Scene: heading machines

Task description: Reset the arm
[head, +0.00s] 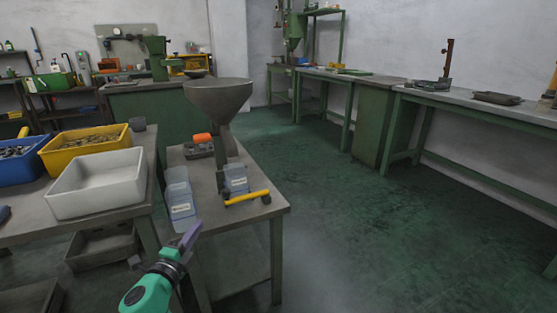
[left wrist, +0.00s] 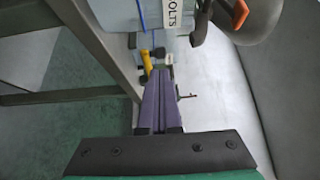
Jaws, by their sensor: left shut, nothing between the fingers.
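My left gripper (head: 188,238) shows low in the head view, on its teal arm, in front of the small table's near left edge. Its purple fingers are together and hold nothing. In the left wrist view the closed fingers (left wrist: 159,103) point toward a labelled clear bin (left wrist: 160,15) and a yellow-handled tool (left wrist: 146,64). The fingers look apart from both. My right gripper is in neither view.
The small table (head: 262,209) carries a grey funnel (head: 218,98), clear bins (head: 180,208) and a yellow-handled tool (head: 247,198). At left, a table holds a white bin (head: 98,190), a yellow bin (head: 85,155) and a blue bin (head: 20,170). The green floor (head: 370,230) at right is clear.

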